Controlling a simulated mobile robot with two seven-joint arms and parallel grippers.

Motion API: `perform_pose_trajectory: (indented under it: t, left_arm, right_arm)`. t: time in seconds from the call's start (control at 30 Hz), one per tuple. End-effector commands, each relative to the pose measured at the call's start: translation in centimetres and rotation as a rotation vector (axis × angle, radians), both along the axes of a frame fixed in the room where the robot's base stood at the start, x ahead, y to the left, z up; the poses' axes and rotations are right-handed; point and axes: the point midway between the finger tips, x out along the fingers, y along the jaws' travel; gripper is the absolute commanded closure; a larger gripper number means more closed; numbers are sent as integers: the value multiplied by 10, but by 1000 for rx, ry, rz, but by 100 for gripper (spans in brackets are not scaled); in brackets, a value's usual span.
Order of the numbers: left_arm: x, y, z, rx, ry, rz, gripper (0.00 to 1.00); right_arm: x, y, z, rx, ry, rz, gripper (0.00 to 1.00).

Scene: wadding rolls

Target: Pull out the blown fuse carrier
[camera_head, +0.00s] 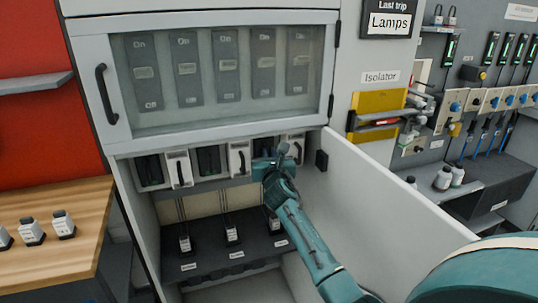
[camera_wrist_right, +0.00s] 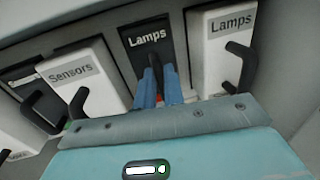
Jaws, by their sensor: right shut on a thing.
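A row of white and dark carriers sits under the glazed door in the head view. In the right wrist view a dark-fronted carrier labelled Lamps (camera_wrist_right: 146,38) is between a white Sensors carrier (camera_wrist_right: 80,72) and a white Lamps carrier (camera_wrist_right: 222,50), both with black handles. My right gripper (camera_head: 272,166) is at the right part of the row. In the right wrist view its blue fingers (camera_wrist_right: 158,85) are shut on a black handle (camera_wrist_right: 168,72) in front of the dark Lamps carrier. Its fingertips are partly hidden. My left gripper is out of view.
A grey door (camera_head: 115,95) with switches marked On is above the row. A shelf (camera_head: 208,262) below holds several small black-and-white parts. A sign (camera_head: 391,20) reads Last trip, Lamps. A wooden bench (camera_head: 75,215) is left.

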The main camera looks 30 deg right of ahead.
Motion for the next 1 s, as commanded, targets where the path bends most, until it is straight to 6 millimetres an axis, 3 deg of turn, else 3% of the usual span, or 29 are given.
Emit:
perform_pose_trajectory:
  t: [0.2, 0.33, 0.67, 0.7, 0.93, 1.0]
  left_arm:
    - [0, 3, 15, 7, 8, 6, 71]
    - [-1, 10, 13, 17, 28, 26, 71]
    - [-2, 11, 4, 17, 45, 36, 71]
    - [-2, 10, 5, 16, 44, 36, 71]
    - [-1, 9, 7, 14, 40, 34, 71]
    - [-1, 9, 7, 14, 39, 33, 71]
  right_arm:
    - [-22, 5, 2, -3, 5, 0, 100]
    - [-36, 8, 1, -2, 4, 0, 100]
    - [-40, 10, -3, 1, 4, -1, 100]
    - [-40, 10, -3, 1, 4, -1, 87]
    - [-39, 9, -1, 0, 2, 0, 68]
    - [-39, 9, -1, 0, 1, 0, 68]
